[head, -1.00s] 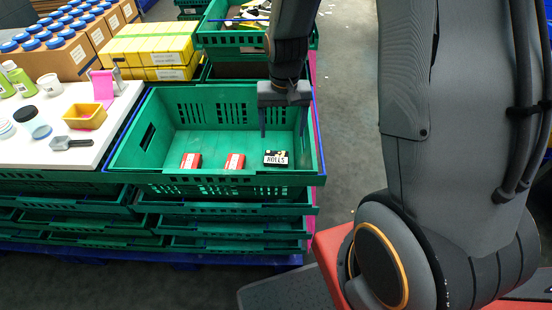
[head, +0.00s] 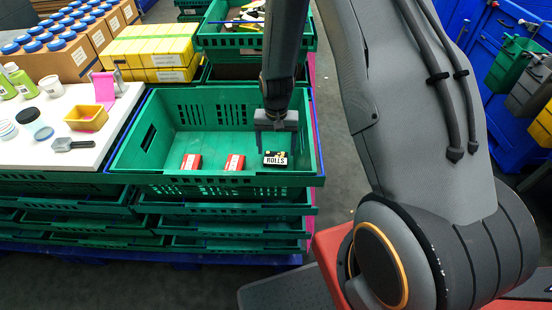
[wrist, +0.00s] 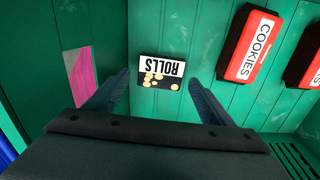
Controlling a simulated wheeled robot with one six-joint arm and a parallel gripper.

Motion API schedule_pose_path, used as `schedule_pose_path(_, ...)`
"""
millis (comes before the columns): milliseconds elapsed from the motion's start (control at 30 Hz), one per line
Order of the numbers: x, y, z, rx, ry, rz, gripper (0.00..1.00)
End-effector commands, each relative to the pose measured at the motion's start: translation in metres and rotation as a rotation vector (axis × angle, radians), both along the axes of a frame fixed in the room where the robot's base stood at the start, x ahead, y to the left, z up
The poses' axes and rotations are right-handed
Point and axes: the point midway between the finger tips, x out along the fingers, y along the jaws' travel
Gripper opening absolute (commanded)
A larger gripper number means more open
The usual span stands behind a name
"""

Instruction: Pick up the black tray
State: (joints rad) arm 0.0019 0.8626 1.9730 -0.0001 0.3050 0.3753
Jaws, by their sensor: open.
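The black tray (head: 275,159), labelled "ROLLS", lies on the floor of the green crate (head: 215,176) near its right wall. In the wrist view the black tray (wrist: 162,72) shows its white label upside down and some round pale pieces on a dark part. My gripper (head: 274,145) is inside the crate, above and just behind the tray. In the wrist view my gripper (wrist: 160,85) is open and empty, with the tray beyond and between its two fingers. The fingers do not appear to touch it.
Two red packs lie left of the tray in the crate: the nearer one (head: 235,162), labelled "COOKIES" in the wrist view (wrist: 249,45), and another (head: 191,162). Crate walls surround them. A white table (head: 90,145) with containers stands at left.

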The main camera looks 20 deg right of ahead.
Motion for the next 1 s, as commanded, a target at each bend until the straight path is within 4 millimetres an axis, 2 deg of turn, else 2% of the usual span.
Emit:
schedule_pose_path(300,0.001,0.001,-0.033,0.0,0.003,0.0,0.76)
schedule_pose_path(633,0.002,0.001,-0.038,0.0,0.0,0.0,0.76)
schedule_pose_path(667,0.002,0.001,-0.038,0.0,0.0,0.0,0.74)
schedule_pose_path(833,0.002,0.001,-0.038,0.0,0.001,0.0,0.45)
schedule_pose_path(867,0.002,0.001,-0.038,0.0,0.001,0.0,0.43)
schedule_pose_path(1000,0.002,0.001,-0.038,0.0,0.001,0.0,0.42)
